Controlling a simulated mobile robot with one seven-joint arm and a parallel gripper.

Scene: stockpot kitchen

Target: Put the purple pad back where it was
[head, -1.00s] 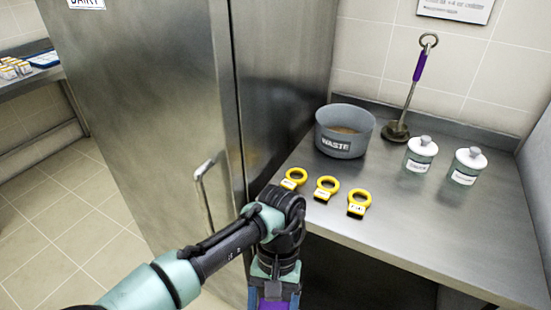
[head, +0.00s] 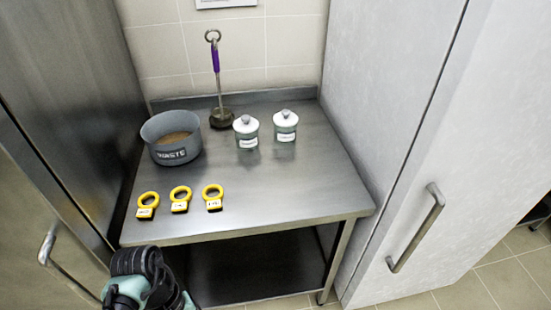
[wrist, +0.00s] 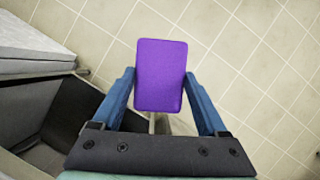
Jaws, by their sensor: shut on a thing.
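The purple pad (wrist: 161,75) is a flat rounded rectangle in the wrist view. My gripper (wrist: 160,88) is shut on it, with one blue finger at each side edge. The pad is held in the air, with the tiled floor behind it. In the head view only part of my arm shows at the lower left; the gripper and the pad are out of that picture.
A steel table (head: 290,185) holds a grey WASTE pot (head: 172,152), several yellow-ringed tags (head: 181,205), two white-lidded jars (head: 246,140) and a purple-handled tool (head: 216,62). Its right front is clear. A handled white cabinet (head: 400,120) stands right, a steel one (head: 60,120) left.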

